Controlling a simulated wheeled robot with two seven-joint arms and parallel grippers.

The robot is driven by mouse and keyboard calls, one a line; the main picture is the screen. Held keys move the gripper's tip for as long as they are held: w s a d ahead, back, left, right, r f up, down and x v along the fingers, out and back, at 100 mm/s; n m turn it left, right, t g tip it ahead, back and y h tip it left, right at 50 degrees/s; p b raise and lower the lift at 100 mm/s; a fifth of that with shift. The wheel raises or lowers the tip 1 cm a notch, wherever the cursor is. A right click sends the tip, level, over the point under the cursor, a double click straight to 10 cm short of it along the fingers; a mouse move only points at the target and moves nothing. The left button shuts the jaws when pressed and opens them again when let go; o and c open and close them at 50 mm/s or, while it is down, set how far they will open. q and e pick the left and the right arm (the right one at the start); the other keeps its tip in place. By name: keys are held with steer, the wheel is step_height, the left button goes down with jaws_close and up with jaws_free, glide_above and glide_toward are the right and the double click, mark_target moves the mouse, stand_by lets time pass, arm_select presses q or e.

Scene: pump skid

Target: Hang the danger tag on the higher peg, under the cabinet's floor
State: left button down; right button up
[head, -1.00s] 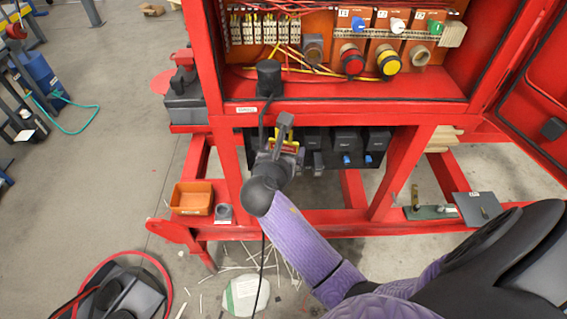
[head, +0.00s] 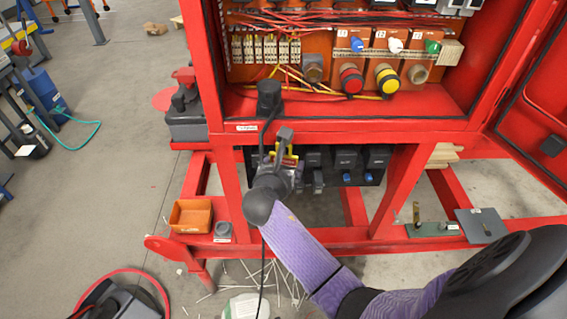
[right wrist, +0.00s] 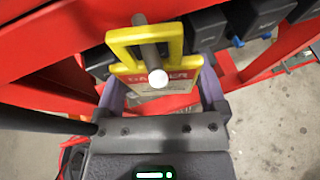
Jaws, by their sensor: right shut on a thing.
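My right gripper (head: 282,170) is below the front edge of the red cabinet's floor (head: 340,131). It is shut on the danger tag (head: 289,162), which has a yellow frame and a red-and-white label. In the right wrist view the tag (right wrist: 160,84) sits upright between the purple fingers (right wrist: 160,100). A grey peg (right wrist: 149,48) with a pale round end crosses the opening in the tag's yellow top. I cannot tell whether it passes through the opening or only in front of it. The other peg cannot be made out. My left gripper is not in view.
Black switch units (head: 346,160) with blue parts hang just right of my gripper under the cabinet. A black plug-like block (head: 269,96) with a cable stands on the cabinet floor. An orange bin (head: 190,216) sits on the lower red rail. The open cabinet door (head: 540,100) is at right.

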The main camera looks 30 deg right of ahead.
steer(key=o, duration=0.9)
arm_select(q)
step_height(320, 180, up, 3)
steer(key=p, duration=0.3)
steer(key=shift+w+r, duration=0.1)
arm_select(e)
steer(key=v, duration=1)
